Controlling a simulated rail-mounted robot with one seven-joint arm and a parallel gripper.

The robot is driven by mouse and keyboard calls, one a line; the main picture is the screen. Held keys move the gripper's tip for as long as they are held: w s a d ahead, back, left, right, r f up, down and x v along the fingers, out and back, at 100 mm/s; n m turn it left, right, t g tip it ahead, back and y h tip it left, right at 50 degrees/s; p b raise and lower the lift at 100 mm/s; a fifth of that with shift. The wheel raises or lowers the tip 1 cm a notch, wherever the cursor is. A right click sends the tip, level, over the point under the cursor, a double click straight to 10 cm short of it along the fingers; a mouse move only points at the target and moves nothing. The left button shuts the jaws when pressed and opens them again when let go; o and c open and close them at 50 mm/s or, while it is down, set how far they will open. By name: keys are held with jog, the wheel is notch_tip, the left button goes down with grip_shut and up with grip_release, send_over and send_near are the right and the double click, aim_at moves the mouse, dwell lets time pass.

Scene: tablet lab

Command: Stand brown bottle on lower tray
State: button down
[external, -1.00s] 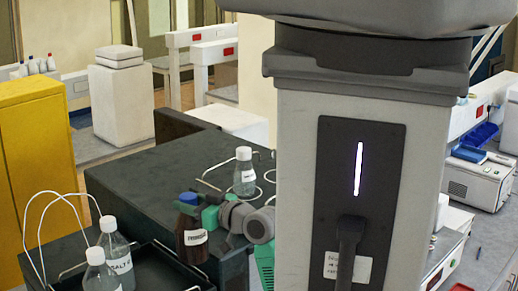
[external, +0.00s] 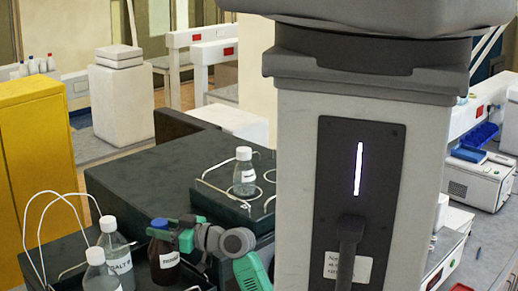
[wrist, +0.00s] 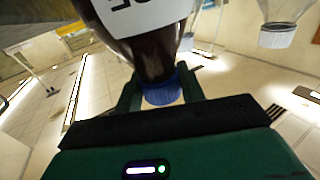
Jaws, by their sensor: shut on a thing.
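The brown bottle (external: 164,264) has a blue cap and a white label and looks upright. My gripper (external: 168,238) is shut on it near the neck, just below the cap. In the wrist view the brown bottle (wrist: 157,55) sits between the fingers of my gripper (wrist: 160,88), cap toward the camera. The lower tray (external: 205,284) is dark with wire handles, at the bottom left of the external view. The bottle is over or in this tray, right of two clear bottles. I cannot tell whether its base touches the tray.
A clear SALT bottle (external: 116,256) and another clear bottle (external: 97,274) stand at the lower tray's left. A raised dark block (external: 150,185) lies behind, with a clear bottle (external: 244,176) among wire handles. A wire handle (external: 40,205) rises at the left.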

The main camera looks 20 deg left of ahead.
jog(key=shift+f, duration=2.05)
jog(key=c, duration=0.9)
grip_release()
jog(key=shift+o, duration=0.2)
jog(key=shift+p, duration=0.35)
jog(key=b, duration=0.3)
send_near(163, 242)
jog(key=shift+w+d+f, duration=0.25)
jog(key=shift+w, duration=0.25)
jog(key=shift+w+d+f, duration=0.25)
jog(key=shift+w, duration=0.2)
